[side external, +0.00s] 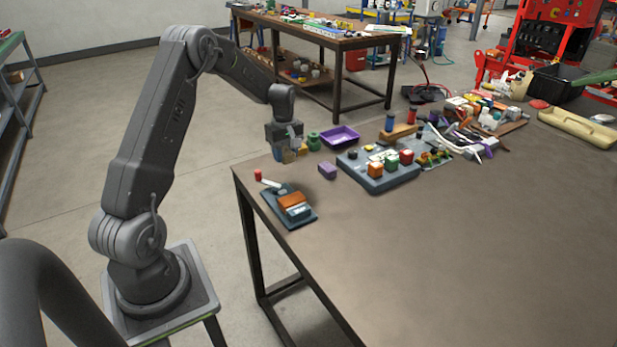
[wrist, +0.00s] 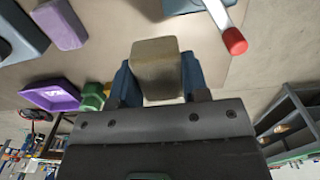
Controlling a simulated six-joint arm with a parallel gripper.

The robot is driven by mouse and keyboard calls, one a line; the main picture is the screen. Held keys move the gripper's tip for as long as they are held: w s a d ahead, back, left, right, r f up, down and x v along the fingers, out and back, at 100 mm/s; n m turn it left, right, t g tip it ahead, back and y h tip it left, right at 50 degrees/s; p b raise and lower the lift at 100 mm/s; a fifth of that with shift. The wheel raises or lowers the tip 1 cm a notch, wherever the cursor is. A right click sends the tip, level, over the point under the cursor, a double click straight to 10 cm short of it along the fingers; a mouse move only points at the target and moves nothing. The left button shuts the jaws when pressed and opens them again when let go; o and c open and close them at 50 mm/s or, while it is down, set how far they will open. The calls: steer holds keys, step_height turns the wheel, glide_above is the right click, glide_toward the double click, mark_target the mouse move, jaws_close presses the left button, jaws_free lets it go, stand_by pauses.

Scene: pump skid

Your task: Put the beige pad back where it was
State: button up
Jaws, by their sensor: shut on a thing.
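My gripper (side external: 285,148) is over the far left edge area of the table in the side view. In the wrist view, my gripper (wrist: 156,80) is shut on the beige pad (wrist: 157,66), a rounded block between its two blue fingers. In the side view the pad is small and mostly hidden by the gripper, so its height above the table is hard to tell. I cannot tell which spot the pad came from.
A purple block (side external: 327,170), a green part (side external: 313,141) and a purple tray (side external: 340,136) are near the gripper. A dark base with a red-tipped lever (side external: 268,183) is in front. A slate board (side external: 350,163) holds coloured blocks. The front right tabletop is clear.

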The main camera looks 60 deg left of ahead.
glide_above(309, 182)
step_height(309, 182, down, 4)
steer(key=shift+s, duration=0.1)
steer(key=shift+f, duration=2)
steer(key=shift+f, duration=0.15)
steer(key=o, duration=0.9)
